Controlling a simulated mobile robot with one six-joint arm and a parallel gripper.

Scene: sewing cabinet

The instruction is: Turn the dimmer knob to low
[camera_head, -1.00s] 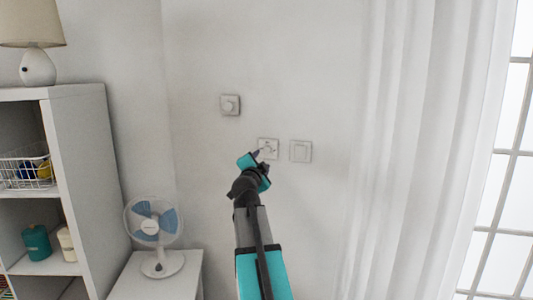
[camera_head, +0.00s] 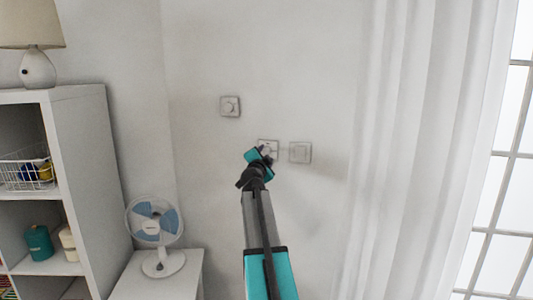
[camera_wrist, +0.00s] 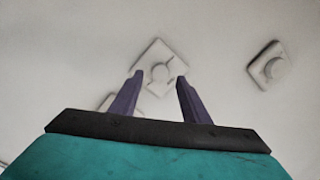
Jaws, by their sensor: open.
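Three pale square plates are on the white wall. The middle plate (camera_head: 267,144) is partly behind my gripper in the head view; in the wrist view it shows a round knob (camera_wrist: 160,72) with small marks around it, which looks like the dimmer. A second plate with a round knob (camera_head: 230,106) is up and to the left. My gripper (camera_head: 266,151) is open. In the wrist view its two purple fingers (camera_wrist: 156,82) appear on either side of the knob's lower part with nothing between them; contact cannot be told.
A flat switch plate (camera_head: 300,152) is just right of the middle plate. A white curtain (camera_head: 410,150) hangs at the right by the window. A fan (camera_head: 155,225) on a small white table and a shelf (camera_head: 88,170) with a lamp stand at the left.

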